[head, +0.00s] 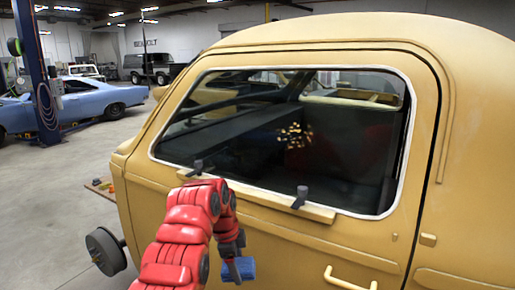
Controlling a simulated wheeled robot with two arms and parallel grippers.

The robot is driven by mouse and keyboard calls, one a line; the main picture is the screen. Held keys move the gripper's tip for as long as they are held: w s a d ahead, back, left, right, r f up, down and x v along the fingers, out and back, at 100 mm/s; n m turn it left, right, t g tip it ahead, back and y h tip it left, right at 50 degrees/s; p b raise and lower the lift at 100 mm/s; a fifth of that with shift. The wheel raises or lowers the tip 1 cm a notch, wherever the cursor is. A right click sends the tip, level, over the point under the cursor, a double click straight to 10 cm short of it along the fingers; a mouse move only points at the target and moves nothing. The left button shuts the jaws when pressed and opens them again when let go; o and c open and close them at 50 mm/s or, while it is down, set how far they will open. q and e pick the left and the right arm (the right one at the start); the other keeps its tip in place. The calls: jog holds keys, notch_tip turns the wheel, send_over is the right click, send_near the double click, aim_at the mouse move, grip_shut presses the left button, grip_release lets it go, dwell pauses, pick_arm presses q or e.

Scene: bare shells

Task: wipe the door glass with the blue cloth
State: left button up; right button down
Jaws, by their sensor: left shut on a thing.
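The door glass (250,135) is a wide dark window with a white rim in the tan vehicle's door. A patch of orange-brown specks (295,135) shows near its middle. My left gripper (238,261) is at the lower middle, below the window's lower edge and in front of the door panel. It is shut on the blue cloth (241,271), which shows below the fingers. The cloth appears apart from the glass. My right gripper is out of view.
A tan ledge (265,204) with two dark pegs (197,168) (300,197) runs under the glass. A door handle (350,280) is at the lower right. A dark wheel hub (105,250) sticks out at lower left. Open floor lies to the left.

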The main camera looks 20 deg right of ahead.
aim_at(243, 257)
pick_arm(q)
jog(key=shift+w+r, duration=0.1)
jog(key=shift+w+d+r, duration=0.1)
jog(key=shift+w+r, duration=0.05)
jog(key=shift+r, duration=0.1)
jog(key=shift+d+r+h, duration=0.2)
jog(key=shift+r+h, duration=0.1)
jog(key=shift+r, duration=0.05)
jog(key=shift+w+r+n, duration=0.2)
jog(key=shift+n, duration=0.1)
jog(key=shift+w+d+r, duration=0.1)
jog(key=shift+d+r, duration=0.15)
jog(key=shift+w+r, duration=0.1)
jog(key=shift+r, duration=0.1)
jog(key=shift+d, duration=0.1)
